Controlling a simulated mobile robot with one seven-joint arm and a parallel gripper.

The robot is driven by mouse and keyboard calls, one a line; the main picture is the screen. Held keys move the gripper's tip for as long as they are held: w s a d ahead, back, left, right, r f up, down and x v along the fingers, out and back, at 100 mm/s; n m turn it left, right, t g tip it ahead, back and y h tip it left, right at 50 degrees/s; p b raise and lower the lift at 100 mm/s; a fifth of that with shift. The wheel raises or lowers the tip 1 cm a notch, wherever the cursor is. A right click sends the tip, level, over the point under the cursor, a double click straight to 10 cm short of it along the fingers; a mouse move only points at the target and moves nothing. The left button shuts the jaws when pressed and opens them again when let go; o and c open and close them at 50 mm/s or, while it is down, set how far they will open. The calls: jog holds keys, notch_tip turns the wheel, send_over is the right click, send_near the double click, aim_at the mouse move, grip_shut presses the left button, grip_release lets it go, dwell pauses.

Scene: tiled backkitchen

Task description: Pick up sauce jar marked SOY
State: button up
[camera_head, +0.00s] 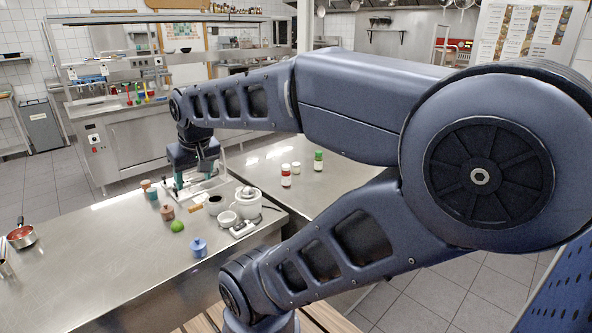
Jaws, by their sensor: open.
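No lettering is readable from here, so I cannot tell which jar is marked SOY. Small lidded jars stand on the left steel counter: a brown-pink jar (167,212), a blue jar (198,246) and an orange-topped one (145,184) beside a teal one (152,193). On the right counter section stand a red-capped jar (286,176), a smaller pale jar (296,167) and a green-capped jar (318,161). My gripper (195,182) points down over the far part of the left counter, behind the brown-pink jar. It is open, with no jar visible between its fingers.
A red-filled pan (21,236) sits at far left. The left counter's near middle is bare.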

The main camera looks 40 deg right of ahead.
jog(key=shift+o, duration=0.4)
jog(key=w+d+r+m+h, duration=0.1)
jog(key=w+d+r+m, duration=0.15)
jog(key=w+d, duration=0.85)
jog(key=m+g+h, duration=0.1)
jog(key=m+g, duration=0.1)
jog(key=m, duration=0.4)
send_over(296, 164)
jog(key=s+a, duration=0.2)
notch_tip(296, 164, down, 21)
jog(key=x, duration=1)
jog(key=shift+d, duration=0.35)
jog(key=c, duration=1.1)
